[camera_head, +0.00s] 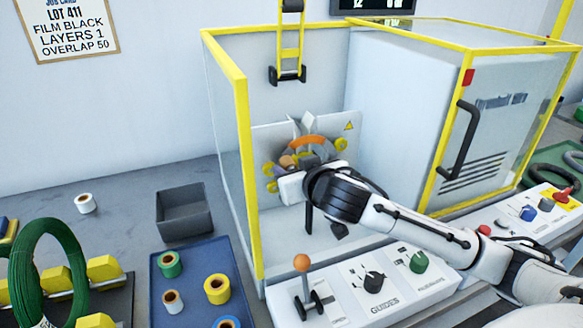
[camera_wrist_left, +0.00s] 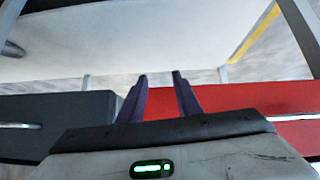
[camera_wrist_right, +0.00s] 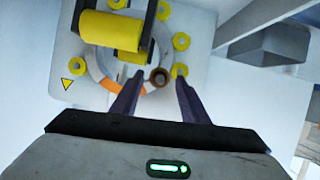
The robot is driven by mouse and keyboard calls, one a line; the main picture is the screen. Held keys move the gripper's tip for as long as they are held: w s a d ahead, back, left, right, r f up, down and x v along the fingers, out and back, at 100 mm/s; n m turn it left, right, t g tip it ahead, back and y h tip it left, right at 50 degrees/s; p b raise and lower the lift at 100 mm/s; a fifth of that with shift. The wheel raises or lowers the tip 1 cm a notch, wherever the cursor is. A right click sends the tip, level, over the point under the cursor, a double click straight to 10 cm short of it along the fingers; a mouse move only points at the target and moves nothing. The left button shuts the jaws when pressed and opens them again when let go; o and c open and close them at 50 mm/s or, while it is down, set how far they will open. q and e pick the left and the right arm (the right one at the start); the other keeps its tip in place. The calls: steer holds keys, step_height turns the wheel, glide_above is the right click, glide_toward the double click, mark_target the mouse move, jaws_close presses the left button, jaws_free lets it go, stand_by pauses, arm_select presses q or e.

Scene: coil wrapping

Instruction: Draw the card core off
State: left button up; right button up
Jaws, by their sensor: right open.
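The card core (camera_wrist_right: 159,77) is a small brown tube on the ring of the wrapping machine. In the right wrist view it shows end-on between the fingertips of my right gripper (camera_wrist_right: 156,82), which is open. I cannot tell if the fingers touch it. In the head view a brown end of the core (camera_head: 288,162) shows just above the white hand of my right arm, whose fingers I cannot make out. My left gripper (camera_wrist_left: 160,77) shows only in its wrist view, with its fingers apart and nothing between them.
A yellow roll (camera_wrist_right: 112,30) and several yellow rollers surround the ring. The yellow-framed guard (camera_head: 240,110) stands left of the machine, and a control panel (camera_head: 345,290) in front. A grey bin (camera_head: 184,222) and a blue tray (camera_head: 190,300) with rolls lie left.

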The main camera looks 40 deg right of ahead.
steer(key=shift+w+d+f, duration=0.1)
steer(key=shift+w+f, duration=0.1)
steer(key=shift+w, duration=0.3)
jaws_close()
steer(key=s+a, duration=0.1)
steer(key=s, duration=0.6)
steer(key=shift+a+p, duration=0.3)
steer(key=shift+p, duration=0.15)
stand_by(0.9)
